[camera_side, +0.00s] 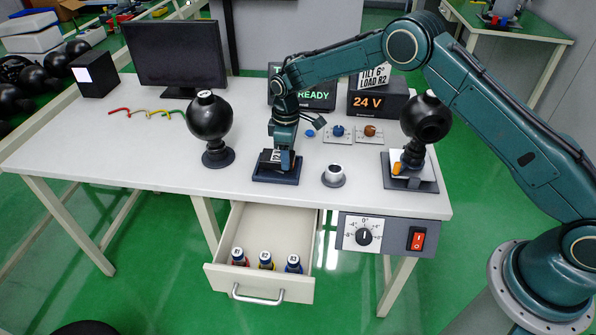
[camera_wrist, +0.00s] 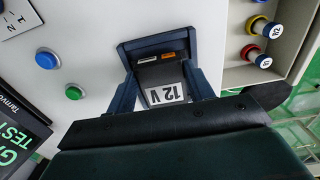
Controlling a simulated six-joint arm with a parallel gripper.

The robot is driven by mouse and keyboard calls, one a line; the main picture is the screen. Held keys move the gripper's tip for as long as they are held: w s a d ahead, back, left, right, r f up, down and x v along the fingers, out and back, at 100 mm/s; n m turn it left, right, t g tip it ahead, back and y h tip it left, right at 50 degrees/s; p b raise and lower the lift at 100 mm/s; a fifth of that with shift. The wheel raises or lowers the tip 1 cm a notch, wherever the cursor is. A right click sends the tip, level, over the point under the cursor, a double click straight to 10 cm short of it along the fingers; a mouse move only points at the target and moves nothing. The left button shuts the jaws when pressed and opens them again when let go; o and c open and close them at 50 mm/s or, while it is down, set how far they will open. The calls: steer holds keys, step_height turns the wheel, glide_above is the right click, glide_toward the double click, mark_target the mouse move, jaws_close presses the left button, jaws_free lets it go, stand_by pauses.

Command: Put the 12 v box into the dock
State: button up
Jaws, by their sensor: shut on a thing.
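The 12 V box (camera_wrist: 165,92) is dark, with a white label reading 12 V that is upside down in the wrist view. My gripper (camera_wrist: 163,88) is shut on it, one finger on each side. In the side view my gripper (camera_side: 283,163) points down at the dark blue dock (camera_side: 275,179) on the table. The dock's rim (camera_wrist: 128,50) also shows in the wrist view, with a pale strip and an orange strip just beyond the box. The box is at the dock, within its outline. I cannot tell whether it is fully seated, as my gripper hides much of it.
A black ball-shaped device (camera_side: 210,120) stands to the left, another (camera_side: 426,120) to the right. A small round knob (camera_side: 333,174) is close right of the dock. Behind are a READY screen (camera_side: 315,97) and a 24 V unit (camera_side: 372,102).

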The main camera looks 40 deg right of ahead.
steer(key=shift+f, duration=1.05)
steer(key=o, duration=1.1)
steer(key=shift+o, duration=0.2)
step_height(320, 180, up, 14)
stand_by(0.5)
